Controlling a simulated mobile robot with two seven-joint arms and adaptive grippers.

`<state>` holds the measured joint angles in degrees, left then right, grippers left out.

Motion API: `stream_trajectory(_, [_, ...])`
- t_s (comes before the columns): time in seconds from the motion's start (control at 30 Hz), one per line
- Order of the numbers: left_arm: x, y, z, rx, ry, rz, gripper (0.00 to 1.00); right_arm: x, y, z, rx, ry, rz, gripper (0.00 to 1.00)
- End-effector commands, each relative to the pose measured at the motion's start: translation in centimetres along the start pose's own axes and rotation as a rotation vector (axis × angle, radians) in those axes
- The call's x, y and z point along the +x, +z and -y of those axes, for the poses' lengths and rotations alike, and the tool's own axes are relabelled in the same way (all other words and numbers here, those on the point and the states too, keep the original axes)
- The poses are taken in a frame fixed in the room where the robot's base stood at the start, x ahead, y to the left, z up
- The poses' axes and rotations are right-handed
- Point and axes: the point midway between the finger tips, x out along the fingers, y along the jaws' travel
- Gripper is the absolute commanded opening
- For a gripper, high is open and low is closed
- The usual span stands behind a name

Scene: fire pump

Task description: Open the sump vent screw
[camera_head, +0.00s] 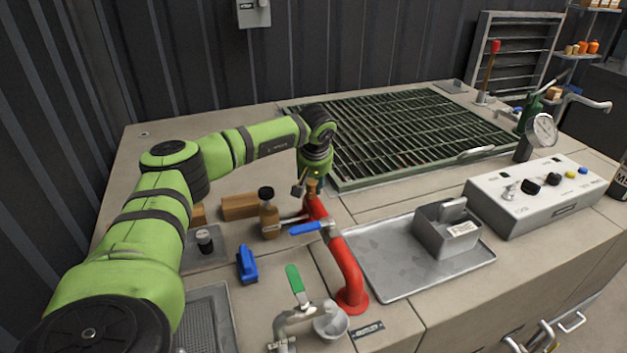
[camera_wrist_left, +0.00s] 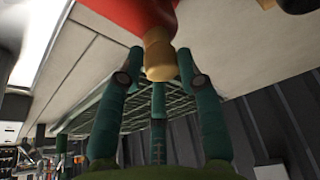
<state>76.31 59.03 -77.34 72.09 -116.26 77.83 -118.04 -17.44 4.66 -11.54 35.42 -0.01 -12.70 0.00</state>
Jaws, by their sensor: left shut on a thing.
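A brass-coloured screw or plug (camera_head: 311,186) sits at the upper end of the red pipe (camera_head: 349,270); I take it for the vent screw, though no label shows on it. My left gripper (camera_head: 313,181) reaches down over it from above. In the left wrist view the brass piece (camera_wrist_left: 158,58) sits between the tips of the green fingers (camera_wrist_left: 158,72), which are shut on it, with the red pipe (camera_wrist_left: 125,14) right beyond. The fingers partly hide the screw in the head view. My right gripper is not in view.
A blue lever (camera_head: 305,228) is on the red pipe. A brown bottle (camera_head: 269,218), a blue item (camera_head: 247,264) and a green-handled tap (camera_head: 295,280) stand close by. A metal tray (camera_head: 385,285) with a grey bin (camera_head: 445,232) lies right. A floor-like green grating (camera_head: 400,130) is behind.

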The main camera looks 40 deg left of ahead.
Motion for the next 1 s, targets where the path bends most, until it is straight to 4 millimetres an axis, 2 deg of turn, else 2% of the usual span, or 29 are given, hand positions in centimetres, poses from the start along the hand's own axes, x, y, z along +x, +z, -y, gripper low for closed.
stream_trajectory(0.03, [-0.3, -0.8, 0.3, -0.015, -0.003, -0.018, 0.03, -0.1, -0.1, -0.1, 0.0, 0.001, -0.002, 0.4])
stream_trajectory(0.37, [-0.5, -0.9, 0.2, -0.13, -0.047, -0.018, 0.03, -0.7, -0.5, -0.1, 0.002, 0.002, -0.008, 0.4])
stream_trajectory(0.7, [-0.5, -0.9, 0.1, -0.414, -0.161, -0.017, 0.03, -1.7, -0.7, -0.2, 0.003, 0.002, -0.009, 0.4])
stream_trajectory(1.0, [-0.3, -0.9, 0.1, -0.673, -0.269, -0.016, 0.03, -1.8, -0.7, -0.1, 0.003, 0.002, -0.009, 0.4])
